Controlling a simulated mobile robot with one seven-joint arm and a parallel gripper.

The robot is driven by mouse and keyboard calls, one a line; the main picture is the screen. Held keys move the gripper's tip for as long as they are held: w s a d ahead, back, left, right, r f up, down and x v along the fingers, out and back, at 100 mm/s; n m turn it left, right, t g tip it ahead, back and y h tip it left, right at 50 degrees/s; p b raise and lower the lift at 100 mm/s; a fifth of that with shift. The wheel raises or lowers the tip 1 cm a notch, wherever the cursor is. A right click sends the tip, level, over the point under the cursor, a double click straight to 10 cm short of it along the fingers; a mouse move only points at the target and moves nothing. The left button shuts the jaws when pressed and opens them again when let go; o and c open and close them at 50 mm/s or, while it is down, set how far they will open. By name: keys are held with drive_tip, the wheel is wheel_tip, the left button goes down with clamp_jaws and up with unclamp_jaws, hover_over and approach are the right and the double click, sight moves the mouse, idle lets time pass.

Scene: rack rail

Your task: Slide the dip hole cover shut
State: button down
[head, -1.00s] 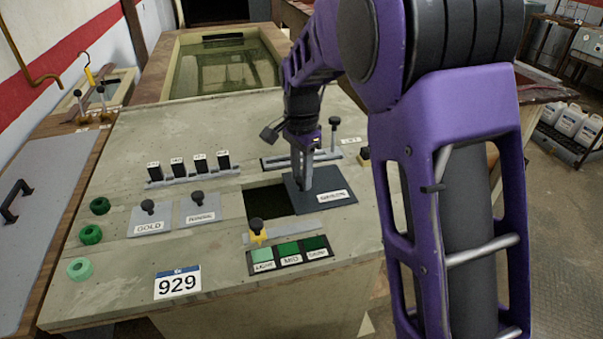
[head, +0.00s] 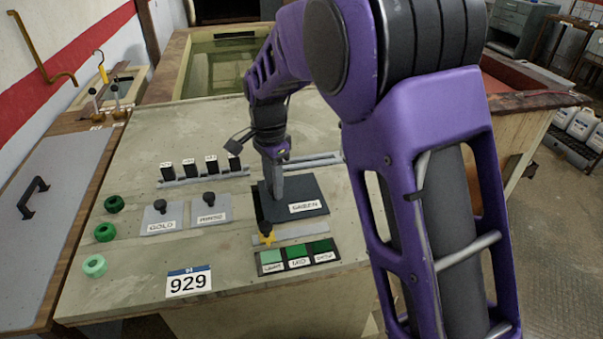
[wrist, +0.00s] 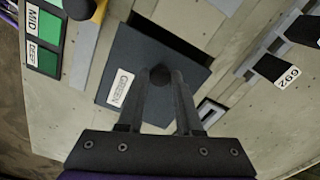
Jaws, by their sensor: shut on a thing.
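The dip hole cover (head: 312,190) is a dark grey plate labelled GREEN, lying flat on the sloped panel. It also shows in the wrist view (wrist: 128,62). My gripper (head: 275,194) is over the cover's left part. In the wrist view, my gripper's fingers (wrist: 160,76) are closed around the cover's dark round knob (wrist: 160,78). A narrow dark strip of the dip hole (head: 261,205) shows along the cover's left edge; it also shows in the wrist view (wrist: 172,35) beyond the cover. The cover hides the rest of the hole.
A yellow slider with a black knob (head: 266,238) stands just in front of the hole, above the green swatches (head: 298,252). GOLD (head: 160,218) and RINSE (head: 211,209) covers lie to the left.

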drive_tip(key=shift+s+a, duration=0.2)
drive_tip(key=shift+a, duration=0.5)
drive_tip(key=shift+s+a, duration=0.15)
drive_tip(key=shift+a, duration=0.5)
drive_tip(key=c, duration=0.6)
unclamp_jaws()
drive_tip(key=shift+r, duration=0.1)
wheel_tip(320, 180, up, 17)
drive_tip(key=shift+r+p, duration=0.15)
drive_tip(key=shift+p, duration=0.6)
